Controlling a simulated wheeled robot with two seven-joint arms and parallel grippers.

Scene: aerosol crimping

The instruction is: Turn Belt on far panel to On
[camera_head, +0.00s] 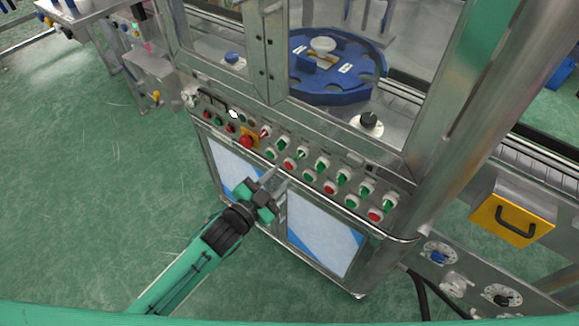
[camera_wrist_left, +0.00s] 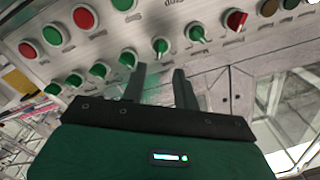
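The control panel (camera_head: 222,95) on the metal machine carries rows of green selector knobs, one red selector knob (camera_head: 265,132), and red and green push buttons. Its labels are too small to read, so I cannot tell which knob is Belt. My left gripper (camera_head: 277,178) is in front of the panel's lower edge, below the button rows. Its fingers are apart with nothing between them. In the left wrist view, the fingertips (camera_wrist_left: 159,78) point at the panel just below a green knob (camera_wrist_left: 160,46), apart from it. A red knob (camera_wrist_left: 236,19) is farther right. My right gripper is not in view.
A red emergency button (camera_head: 246,141) on a yellow plate sits at the panel's left part. A metal rail runs along the panel's lower front edge. Below are cabinet doors with windows (camera_head: 322,243). A blue round turntable (camera_head: 340,85) is behind the panel. The green floor at left is clear.

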